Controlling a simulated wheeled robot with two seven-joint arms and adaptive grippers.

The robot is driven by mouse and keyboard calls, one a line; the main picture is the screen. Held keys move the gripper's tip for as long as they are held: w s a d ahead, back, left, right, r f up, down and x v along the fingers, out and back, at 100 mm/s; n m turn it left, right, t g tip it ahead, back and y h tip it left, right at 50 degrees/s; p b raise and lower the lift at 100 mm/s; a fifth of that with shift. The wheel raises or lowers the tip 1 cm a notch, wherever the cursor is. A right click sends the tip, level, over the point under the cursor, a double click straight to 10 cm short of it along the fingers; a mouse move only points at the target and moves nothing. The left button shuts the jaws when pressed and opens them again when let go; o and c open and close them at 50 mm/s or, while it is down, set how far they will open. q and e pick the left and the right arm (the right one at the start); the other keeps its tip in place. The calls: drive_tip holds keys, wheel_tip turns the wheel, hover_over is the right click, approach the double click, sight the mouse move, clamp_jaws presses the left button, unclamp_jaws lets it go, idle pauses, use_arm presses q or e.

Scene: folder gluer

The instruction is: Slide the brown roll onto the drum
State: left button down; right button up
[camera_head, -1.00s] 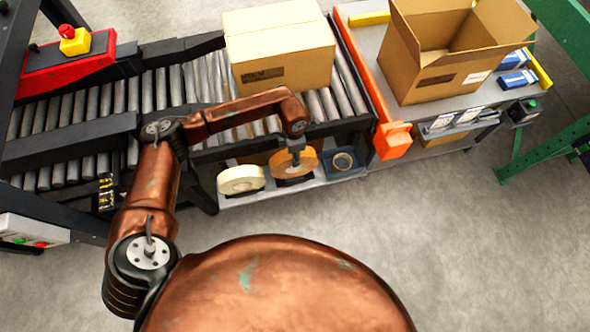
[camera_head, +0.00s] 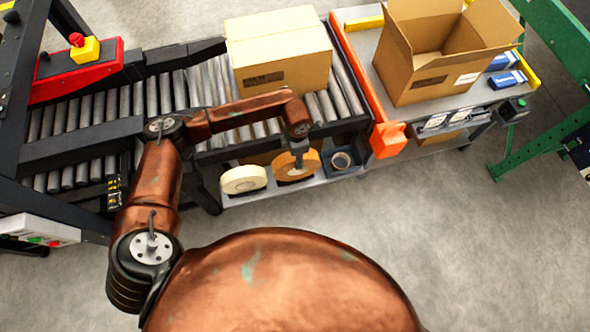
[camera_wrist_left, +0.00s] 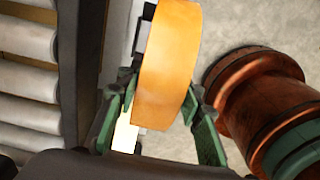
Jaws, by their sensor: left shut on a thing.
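The brown roll (camera_head: 285,174) stands on edge at the low shelf under the conveyor, between a cream roll and a dark blue box. My left gripper (camera_head: 299,158) reaches down to it from above. In the left wrist view the brown roll (camera_wrist_left: 168,65) is an orange-brown band between the green fingers of my left gripper (camera_wrist_left: 158,118), which are shut on it. Whether the roll still touches the shelf cannot be told. I cannot make out the drum in either view. My right gripper is not in view.
The cream roll (camera_head: 242,180) is close on the left and the dark blue box (camera_head: 343,162) close on the right. A closed carton (camera_head: 280,55) sits on the roller conveyor above. An open carton (camera_head: 432,78) stands on the table at right. The floor (camera_head: 450,230) in front is clear.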

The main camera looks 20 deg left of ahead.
use_arm(q)
drive_tip(key=s+d+r+p, duration=0.4)
drive_tip(key=s+r+p, duration=0.2)
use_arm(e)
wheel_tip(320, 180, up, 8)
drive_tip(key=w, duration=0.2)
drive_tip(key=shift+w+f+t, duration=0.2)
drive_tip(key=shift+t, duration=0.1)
